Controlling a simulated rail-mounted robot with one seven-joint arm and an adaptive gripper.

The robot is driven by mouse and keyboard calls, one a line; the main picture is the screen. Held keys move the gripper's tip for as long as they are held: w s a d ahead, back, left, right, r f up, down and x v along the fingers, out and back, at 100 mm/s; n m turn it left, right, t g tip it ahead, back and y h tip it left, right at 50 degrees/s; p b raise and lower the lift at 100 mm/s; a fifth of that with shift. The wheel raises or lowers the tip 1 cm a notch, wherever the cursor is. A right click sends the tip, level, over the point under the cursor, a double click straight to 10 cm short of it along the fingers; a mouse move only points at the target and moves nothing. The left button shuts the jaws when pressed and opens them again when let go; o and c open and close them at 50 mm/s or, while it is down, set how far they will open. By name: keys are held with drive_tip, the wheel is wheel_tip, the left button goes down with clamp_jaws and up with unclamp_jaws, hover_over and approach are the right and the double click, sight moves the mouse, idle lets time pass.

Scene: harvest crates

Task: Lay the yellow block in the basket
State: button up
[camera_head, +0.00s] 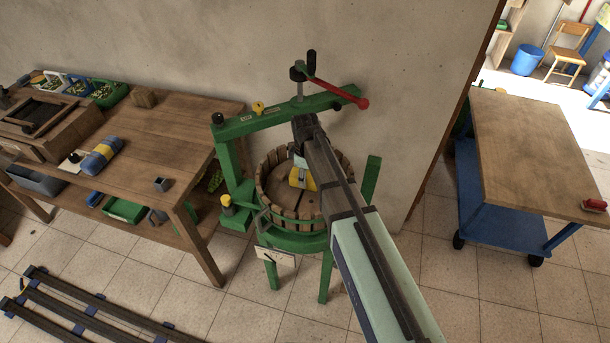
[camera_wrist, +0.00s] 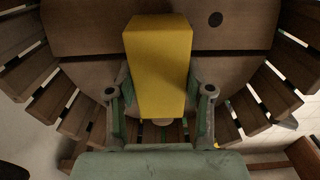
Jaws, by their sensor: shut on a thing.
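The yellow block (camera_wrist: 158,62) is held between the two fingers of my gripper (camera_wrist: 160,92), one on each side. In the head view the yellow block (camera_head: 308,181) shows inside the outline of the wooden basket, below my gripper (camera_head: 299,168). The basket (camera_head: 277,206) is a round tub of upright wooden slats in a green press frame. In the wrist view the basket's slats (camera_wrist: 45,98) curve around the block, with its boards behind. I cannot tell whether the block touches the basket's floor. My arm hides the basket's right side.
The green press beam (camera_head: 262,121) with a red-handled screw (camera_head: 340,92) stands over the basket close to my arm. A wooden bench (camera_head: 165,130) with crates and a blue-yellow roll is at left. A blue cart (camera_head: 535,150) is at right.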

drive_tip(key=shift+f, duration=0.4)
drive_tip(key=o, duration=1.3)
